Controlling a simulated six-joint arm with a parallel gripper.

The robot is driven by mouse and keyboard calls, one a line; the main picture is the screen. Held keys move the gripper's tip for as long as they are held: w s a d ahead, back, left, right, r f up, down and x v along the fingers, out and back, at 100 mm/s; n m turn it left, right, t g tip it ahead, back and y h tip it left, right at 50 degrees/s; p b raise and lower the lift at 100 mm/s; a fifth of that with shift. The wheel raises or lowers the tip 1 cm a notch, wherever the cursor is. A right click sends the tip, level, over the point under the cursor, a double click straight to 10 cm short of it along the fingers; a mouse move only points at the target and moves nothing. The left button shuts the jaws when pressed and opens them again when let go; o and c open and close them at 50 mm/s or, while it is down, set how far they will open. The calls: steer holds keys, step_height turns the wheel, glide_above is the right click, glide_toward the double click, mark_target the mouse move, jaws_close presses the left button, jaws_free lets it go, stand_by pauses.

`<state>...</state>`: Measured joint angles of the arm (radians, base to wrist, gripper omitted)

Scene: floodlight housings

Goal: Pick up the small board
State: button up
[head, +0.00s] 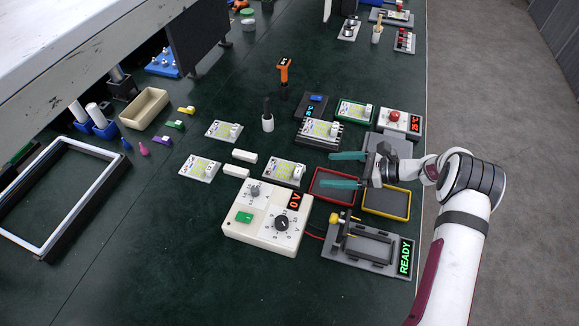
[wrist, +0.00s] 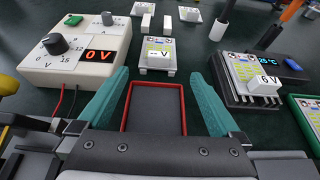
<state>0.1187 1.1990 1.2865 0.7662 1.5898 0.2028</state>
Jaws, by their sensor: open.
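Several small white boards with yellow-green label areas lie about. Another board (head: 320,129) sits on a black finned block and reads "6 V" in the wrist view (wrist: 243,70). Two more boards (head: 223,130) (head: 200,167) lie farther left, and one is in a green-rimmed tray (head: 355,109). My gripper (head: 344,170) is open and empty, its teal fingers pointing left above the red-rimmed tray (head: 322,195), apart from the boards.
The white control box (head: 262,232) shows "0 V". A grey fixture (head: 345,262) marked READY stands at the front, beside a yellow-rimmed tray (head: 386,216). An orange-handled tool (head: 283,72) stands upright behind. White blocks (head: 244,156) lie near the boards. The table's front left is clear.

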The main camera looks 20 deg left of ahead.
mark_target(298, 168)
steer(key=x, duration=1)
steer(key=shift+s+a+f, duration=0.1)
steer(key=shift+a+f, duration=0.05)
steer(key=shift+f, duration=0.3)
steer(key=c, duration=1)
steer(key=shift+r, duration=0.6)
step_height(298, 168, up, 3)
steer(key=shift+f, duration=0.1)
steer(key=v, duration=0.4)
steer(key=r+v, duration=0.1)
steer(key=v, duration=0.4)
steer(key=r+v, duration=0.1)
steer(key=v, duration=0.3)
steer(key=shift+s+a+r, duration=0.15)
steer(key=shift+s, duration=0.25)
